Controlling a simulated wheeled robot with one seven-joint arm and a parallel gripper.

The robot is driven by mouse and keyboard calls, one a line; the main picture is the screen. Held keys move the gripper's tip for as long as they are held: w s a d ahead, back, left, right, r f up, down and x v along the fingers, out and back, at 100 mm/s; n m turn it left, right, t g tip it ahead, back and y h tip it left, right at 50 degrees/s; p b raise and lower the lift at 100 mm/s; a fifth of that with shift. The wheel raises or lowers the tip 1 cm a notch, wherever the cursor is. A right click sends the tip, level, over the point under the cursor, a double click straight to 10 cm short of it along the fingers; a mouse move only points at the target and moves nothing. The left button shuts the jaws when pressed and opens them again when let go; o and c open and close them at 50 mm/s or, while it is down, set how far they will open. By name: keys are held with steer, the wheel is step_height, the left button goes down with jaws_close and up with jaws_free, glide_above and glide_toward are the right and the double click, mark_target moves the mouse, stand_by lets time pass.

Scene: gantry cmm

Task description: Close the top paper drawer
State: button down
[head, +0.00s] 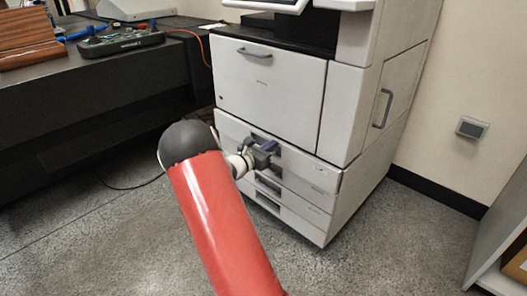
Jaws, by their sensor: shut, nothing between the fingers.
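The white printer (268,98) stands in the middle of the head view. Its top paper drawer (305,170) is the wide white front just below the large front panel. This drawer front appears to stand out a little from the printer body. My gripper (268,150) is shut and empty, right at the dark handle recess of this drawer. The gripper hides part of the recess, and I cannot tell whether it touches the drawer. Lower drawers (304,208) with dark recesses sit beneath and look flush.
A dark desk (110,90) with a device (120,42) on it stands at the left. A wall (480,85) is at the right, with a white shelf unit (497,245) at the lower right. A cable lies on the grey floor (390,255), which is clear before the printer.

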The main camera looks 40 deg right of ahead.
steer(key=shift+d, duration=0.1)
steer(key=shift+w+d, duration=0.1)
steer(key=shift+d, duration=0.95)
steer(key=shift+r, duration=0.15)
steer(key=shift+a, duration=0.4)
steer(key=s+a+p, duration=0.1)
steer(key=a, duration=1.2)
steer(key=shift+a+f, duration=0.2)
steer(key=shift+a, duration=0.15)
